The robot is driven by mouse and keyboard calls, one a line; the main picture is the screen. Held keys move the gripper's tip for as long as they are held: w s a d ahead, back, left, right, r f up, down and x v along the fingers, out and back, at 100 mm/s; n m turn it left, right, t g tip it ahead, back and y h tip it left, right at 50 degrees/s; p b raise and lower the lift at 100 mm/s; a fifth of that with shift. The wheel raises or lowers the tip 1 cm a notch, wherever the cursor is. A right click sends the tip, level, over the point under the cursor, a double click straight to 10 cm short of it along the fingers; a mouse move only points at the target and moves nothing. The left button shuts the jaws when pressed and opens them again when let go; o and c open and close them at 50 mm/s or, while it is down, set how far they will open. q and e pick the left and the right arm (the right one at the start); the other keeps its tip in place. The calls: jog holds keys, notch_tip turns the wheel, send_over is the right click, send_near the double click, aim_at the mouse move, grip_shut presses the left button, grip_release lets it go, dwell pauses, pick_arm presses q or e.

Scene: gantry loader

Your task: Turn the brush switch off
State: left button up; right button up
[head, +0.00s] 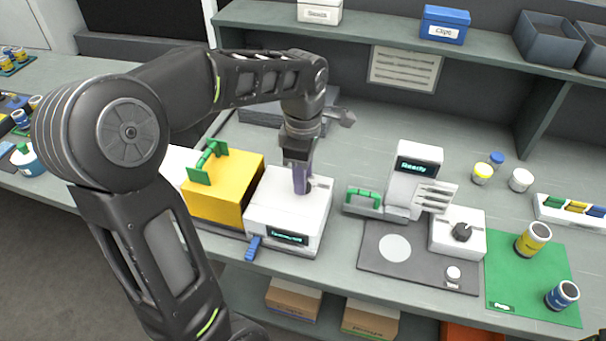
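My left gripper (302,186) points down over the top of a white box (267,205) with a small lit display (287,237) on its front. Its fingers show edge-on as one narrow shape, so I cannot tell whether they are open or shut, or whether they touch the box. No part is readably labelled as the brush switch; anything under the fingertips is hidden. A blue lever (254,247) sticks out at the box's front left. A black knob (462,232) sits on another white box to the right. My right gripper is out of view.
A yellow box (228,190) with a green handle stands left of the white box. To the right are a "Ready" display unit (415,172), a grey plate (410,265) and a green mat (525,280) with cans. A shelf (380,35) runs above the bench.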

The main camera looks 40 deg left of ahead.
pick_arm(q)
jog(key=o, duration=0.4)
notch_tip(320, 180, up, 8)
jog(key=shift+f+b, duration=0.1)
jog(key=shift+b, duration=0.2)
dwell(0.7)
